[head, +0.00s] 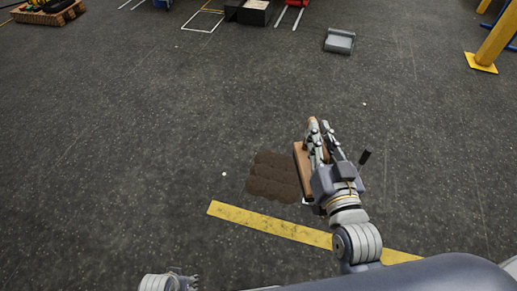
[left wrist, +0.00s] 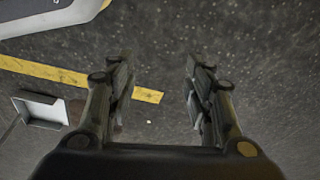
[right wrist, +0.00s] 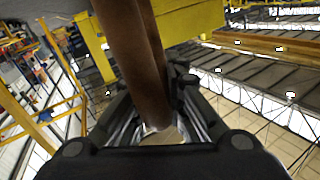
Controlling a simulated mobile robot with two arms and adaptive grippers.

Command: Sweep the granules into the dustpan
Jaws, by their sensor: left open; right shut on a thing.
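A dark brown patch of granules (head: 272,177) lies on the grey floor beyond a yellow line. My right gripper (head: 318,140) is shut on the wooden brush (head: 303,172), just right of the patch; its brown handle (right wrist: 130,50) runs between the fingers in the right wrist view. What appears to be the dustpan (left wrist: 40,108) shows in the left wrist view, pale and box-shaped, beside the line. In the head view it is mostly hidden behind my right gripper; a dark handle (head: 365,157) sticks out. My left gripper (head: 185,281) is open and empty at the bottom edge.
The yellow floor line (head: 265,222) runs between me and the granules. Small white bits (head: 224,173) lie scattered on the floor. A grey tray (head: 340,41) and a yellow post (head: 492,45) stand far off. The floor left of the granules is clear.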

